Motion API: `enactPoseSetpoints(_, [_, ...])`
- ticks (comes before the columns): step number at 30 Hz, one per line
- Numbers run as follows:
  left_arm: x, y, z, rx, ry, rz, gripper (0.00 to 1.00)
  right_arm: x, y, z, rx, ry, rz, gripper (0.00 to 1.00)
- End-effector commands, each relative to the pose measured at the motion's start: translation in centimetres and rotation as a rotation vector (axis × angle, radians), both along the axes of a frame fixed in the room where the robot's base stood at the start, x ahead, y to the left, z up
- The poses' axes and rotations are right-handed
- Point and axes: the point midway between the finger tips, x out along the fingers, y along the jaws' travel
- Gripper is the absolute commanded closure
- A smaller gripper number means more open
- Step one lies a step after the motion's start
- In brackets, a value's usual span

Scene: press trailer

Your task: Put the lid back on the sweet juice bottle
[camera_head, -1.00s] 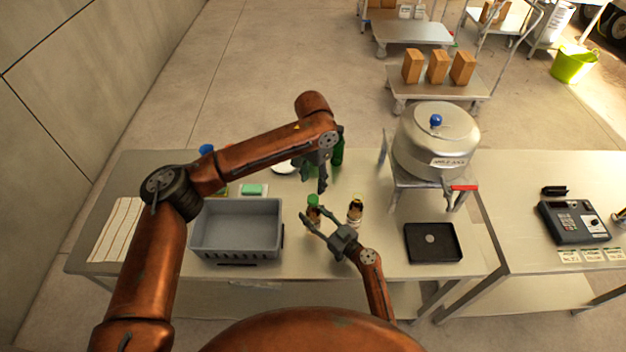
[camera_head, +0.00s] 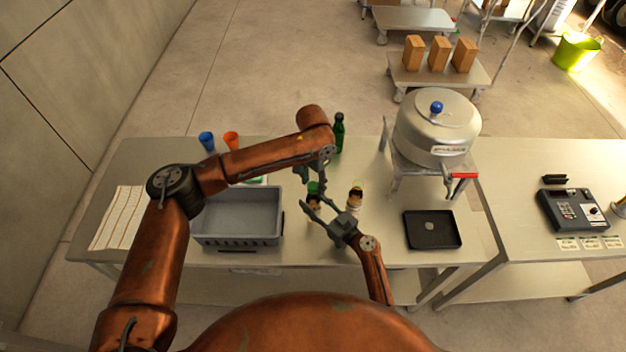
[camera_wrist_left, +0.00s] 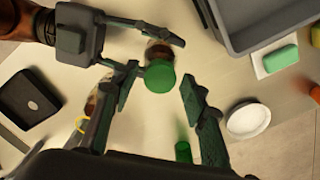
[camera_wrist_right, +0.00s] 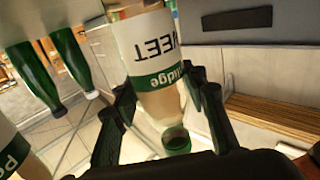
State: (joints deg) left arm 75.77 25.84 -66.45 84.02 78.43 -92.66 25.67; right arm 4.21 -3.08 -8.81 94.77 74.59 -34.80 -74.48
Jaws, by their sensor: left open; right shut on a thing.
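The sweet juice bottle (camera_head: 314,201) is upright on the table, with a "SWEET" label in the right wrist view (camera_wrist_right: 155,48). My right gripper (camera_head: 311,204) is shut around its body. A green lid (camera_wrist_left: 160,76) is over the bottle's top; it also shows in the head view (camera_head: 313,187) and at the neck in the right wrist view (camera_wrist_right: 176,140). I cannot tell how firmly it sits. My left gripper (camera_head: 315,184) is open just above the bottle. In the left wrist view its fingers (camera_wrist_left: 160,84) stand either side of the lid, with a gap.
A grey crate (camera_head: 238,240) is at left, a black tray (camera_head: 432,229) at right. A green bottle (camera_head: 338,133) and a large metal pot (camera_head: 436,125) stand behind.

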Motion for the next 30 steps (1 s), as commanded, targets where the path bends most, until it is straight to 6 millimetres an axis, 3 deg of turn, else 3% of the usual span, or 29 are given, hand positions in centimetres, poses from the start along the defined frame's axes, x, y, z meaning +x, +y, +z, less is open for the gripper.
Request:
enactPoseSetpoints(5, [0.00, 0.00, 0.00, 0.000, 0.000, 0.000, 0.59, 0.00, 0.00, -0.02, 0.000, 0.000, 0.000, 1.00])
enactPoseSetpoints(23, [0.01, 0.01, 0.03, 0.001, -0.001, 0.000, 1.00, -0.01, -0.01, -0.02, 0.000, 0.000, 0.000, 1.00])
enactPoseSetpoints(29, [0.01, 0.03, 0.03, 0.001, -0.001, 0.000, 1.00, -0.01, -0.01, -0.02, 0.000, 0.000, 0.000, 1.00])
enactPoseSetpoints(30, [0.01, 0.03, 0.03, 0.001, -0.001, 0.000, 0.71, -0.01, -0.01, -0.02, 0.000, 0.000, 0.000, 1.00])
